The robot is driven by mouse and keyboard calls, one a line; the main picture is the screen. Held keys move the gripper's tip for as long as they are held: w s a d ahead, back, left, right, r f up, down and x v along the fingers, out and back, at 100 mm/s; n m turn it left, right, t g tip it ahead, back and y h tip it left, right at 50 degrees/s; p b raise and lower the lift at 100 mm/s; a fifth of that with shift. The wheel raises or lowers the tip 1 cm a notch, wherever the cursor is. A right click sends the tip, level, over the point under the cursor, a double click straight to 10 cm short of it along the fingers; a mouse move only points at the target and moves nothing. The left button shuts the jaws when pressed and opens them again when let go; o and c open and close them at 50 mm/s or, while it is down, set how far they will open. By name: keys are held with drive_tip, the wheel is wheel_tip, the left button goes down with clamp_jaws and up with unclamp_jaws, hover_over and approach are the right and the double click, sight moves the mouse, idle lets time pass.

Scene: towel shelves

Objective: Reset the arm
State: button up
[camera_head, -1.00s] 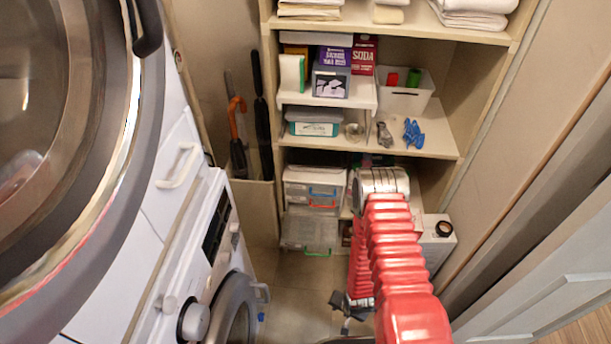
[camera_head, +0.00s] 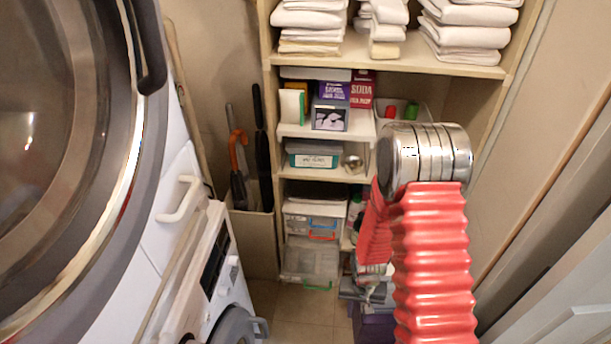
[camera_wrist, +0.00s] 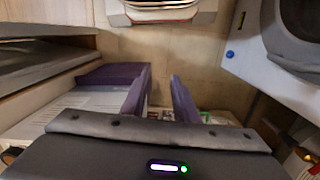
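My gripper (camera_wrist: 159,84) shows in the wrist view as two purple fingers standing apart. Bare tan floor shows between them and nothing is held, so it is open. In the head view my red ribbed arm with its silver joint rises in front of the right side of the shelves. The grey and purple wrist end (camera_head: 372,300) hangs low behind the arm, partly hidden by it; its fingers cannot be made out there.
The wooden shelf unit (camera_head: 425,62) holds folded white towels (camera_head: 470,20) on top, with boxes and a soda box (camera_head: 362,90) below. White washing machines (camera_head: 175,215) stand close on the left. A grey panelled door (camera_head: 560,290) is at right. Some tiled floor (camera_head: 300,322) is clear.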

drive_tip(key=s+r+t, duration=0.2)
drive_tip(key=s+r, duration=0.2)
drive_tip(key=r, duration=1.1)
drive_tip(key=s+r+n+t, duration=0.1)
drive_tip(key=s+r, duration=0.3)
drive_tip(key=r, duration=1.2)
drive_tip(key=s+r+n+t, duration=0.1)
drive_tip(key=s+r+t, duration=0.2)
drive_tip(key=r, duration=1.2)
drive_tip(key=shift+s+r, duration=0.25)
drive_tip(key=shift+s, duration=0.45)
